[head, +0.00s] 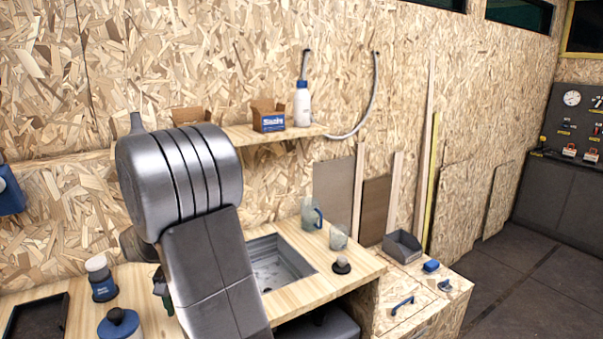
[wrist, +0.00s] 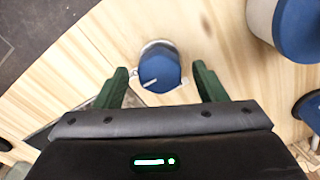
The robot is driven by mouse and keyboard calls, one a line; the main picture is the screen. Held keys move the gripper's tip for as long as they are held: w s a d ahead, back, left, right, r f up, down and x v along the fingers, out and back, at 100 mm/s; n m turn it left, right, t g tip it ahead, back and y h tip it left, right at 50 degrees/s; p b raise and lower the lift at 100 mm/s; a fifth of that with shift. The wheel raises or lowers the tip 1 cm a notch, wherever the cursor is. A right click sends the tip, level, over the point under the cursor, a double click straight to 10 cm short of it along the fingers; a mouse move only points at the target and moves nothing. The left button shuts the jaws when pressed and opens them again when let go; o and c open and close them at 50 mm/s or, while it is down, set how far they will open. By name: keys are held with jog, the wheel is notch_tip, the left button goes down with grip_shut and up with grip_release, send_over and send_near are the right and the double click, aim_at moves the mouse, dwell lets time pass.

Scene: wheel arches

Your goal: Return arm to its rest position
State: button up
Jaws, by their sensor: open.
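My gripper (wrist: 160,70) shows in the wrist view with its two green fingers spread apart and nothing clamped between them. A small container with a round blue top (wrist: 160,68) stands on the wooden counter, appearing between and just beyond the fingertips; I cannot tell how far below them it is. In the head view my grey arm stretches over the counter (head: 347,277). My gripper is almost wholly hidden behind the arm there, with only a bit of green showing at its left edge.
A shelf (head: 275,134) holds boxes and a bottle behind.

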notch_tip(320, 180, up, 13)
notch_tip(320, 180, down, 14)
jog(key=shift+r, duration=0.2)
jog(key=n, duration=0.4)
jog(key=shift+r+b, duration=0.1)
jog(key=shift+b, duration=0.25)
jog(key=n+b, duration=0.1)
jog(key=n, duration=0.4)
jog(key=n+b, duration=0.1)
jog(key=n, duration=0.4)
jog(key=shift+n+b, duration=0.75)
jog(key=shift+n, duration=1.25)
jog(key=shift+d+r, duration=0.1)
